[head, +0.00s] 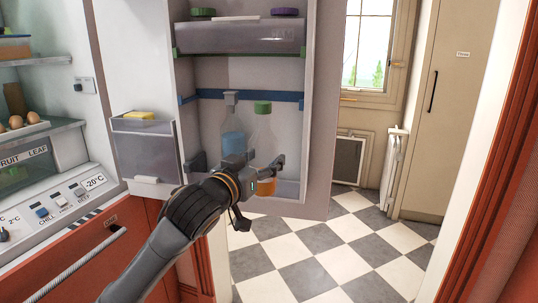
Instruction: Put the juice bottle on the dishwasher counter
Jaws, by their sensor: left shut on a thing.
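The juice bottle (262,130) is clear with a green cap and orange liquid low down. It stands upright in the lower part of the open fridge door. My left gripper (262,178) reaches in from the lower left and is shut on the bottle's lower part, hiding some of it. A clear bottle with blue liquid (234,143) and a grey top stands just left of the juice bottle. My right gripper is not in view. I cannot make out the dishwasher counter.
The open fridge door (320,120) has an upper bin (240,38) with green- and purple-lidded items and a side bin (145,155). Fridge shelves with eggs (25,121) are at left. Checkered floor (330,250) is clear at right, before a tall cabinet (455,110).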

